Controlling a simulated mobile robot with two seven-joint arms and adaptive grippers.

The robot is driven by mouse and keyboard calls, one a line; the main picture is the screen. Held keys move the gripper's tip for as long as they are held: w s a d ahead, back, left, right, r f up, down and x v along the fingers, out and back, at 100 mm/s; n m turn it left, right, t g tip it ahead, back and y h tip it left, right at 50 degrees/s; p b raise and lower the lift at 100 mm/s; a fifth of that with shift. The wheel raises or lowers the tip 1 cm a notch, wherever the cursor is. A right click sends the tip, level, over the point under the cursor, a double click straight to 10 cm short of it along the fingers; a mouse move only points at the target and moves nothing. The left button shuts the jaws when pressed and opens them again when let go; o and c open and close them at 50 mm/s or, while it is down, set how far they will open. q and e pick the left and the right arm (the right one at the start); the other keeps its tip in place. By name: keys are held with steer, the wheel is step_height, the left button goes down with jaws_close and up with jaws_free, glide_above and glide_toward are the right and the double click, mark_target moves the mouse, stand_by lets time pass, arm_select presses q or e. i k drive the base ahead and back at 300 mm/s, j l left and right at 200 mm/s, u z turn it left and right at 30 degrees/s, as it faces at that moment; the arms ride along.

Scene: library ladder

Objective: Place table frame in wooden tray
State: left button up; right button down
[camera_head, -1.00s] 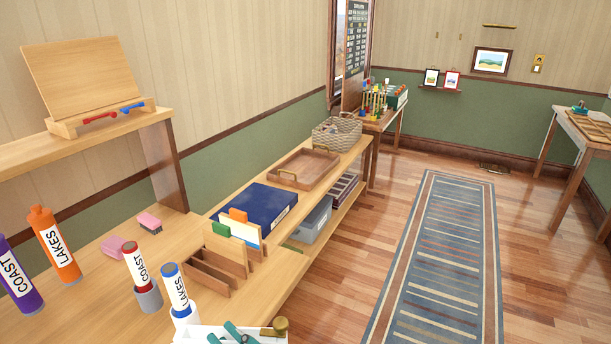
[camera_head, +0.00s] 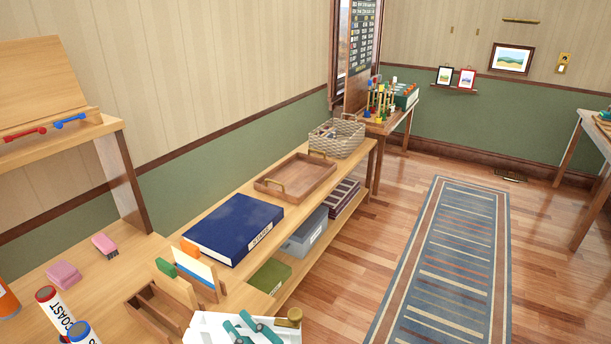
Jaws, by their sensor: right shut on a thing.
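The wooden tray (camera_head: 297,178) stands on the long low shelf, behind the blue box, with a brass handle at each end. It looks empty. My right gripper (camera_head: 250,328) shows at the bottom edge, with teal parts against white ones and a brass-coloured knob (camera_head: 290,317) beside them. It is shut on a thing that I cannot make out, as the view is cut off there. It is in front of the tray and well apart from it. I cannot pick out the table frame for certain. My left gripper is not in view.
Labelled tubes (camera_head: 53,310) are at the lower left. Floor beside the rug (camera_head: 445,270) is clear.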

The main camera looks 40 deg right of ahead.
mark_target(294, 179)
steer(key=i+l, duration=0.1)
steer(key=l, duration=0.6)
steer(key=i+l+u, duration=0.1)
steer(key=l, duration=0.6)
steer(key=i+l, duration=0.1)
steer(key=l, duration=0.6)
steer(key=i+l, duration=0.3)
steer(key=i+l+u, duration=0.15)
steer(key=l, duration=0.35)
steer(key=i+l, duration=0.4)
steer(key=i+l+u, duration=0.15)
steer(key=l, duration=0.25)
steer(key=i+l, duration=0.15)
steer(key=i, duration=0.35)
